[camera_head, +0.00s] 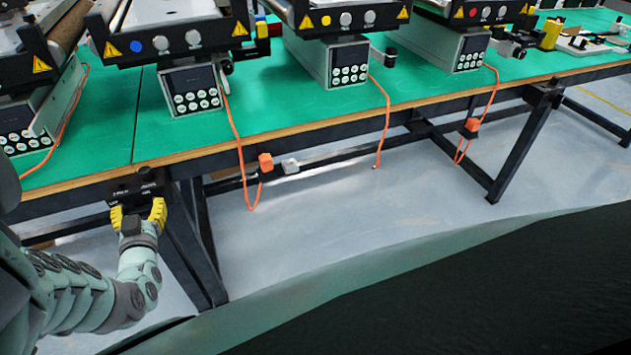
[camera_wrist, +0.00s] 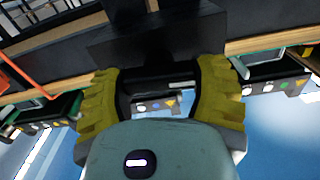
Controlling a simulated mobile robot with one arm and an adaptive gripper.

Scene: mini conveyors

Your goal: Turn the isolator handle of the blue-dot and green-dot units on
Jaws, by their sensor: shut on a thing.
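The blue-dot unit (camera_head: 170,42) is the second conveyor from the left in the head view, its blue dot on the front panel. Below the table edge under it is a black isolator box (camera_head: 128,190) with white lettering, too small to read fully. My gripper (camera_head: 138,214) has its yellow fingers against the front of this box. In the wrist view, my gripper (camera_wrist: 160,98) has a finger on each side of a dark part of the box. The handle is mostly hidden, so its position cannot be told. I cannot make out a green-dot unit in the head view.
A yellow-dot unit (camera_head: 338,18) and a red-dot unit (camera_head: 470,12) stand further right on the green table (camera_head: 290,92). Orange cables hang over its front edge. Black table legs (camera_head: 193,255) stand just right of my gripper. The floor in front is clear.

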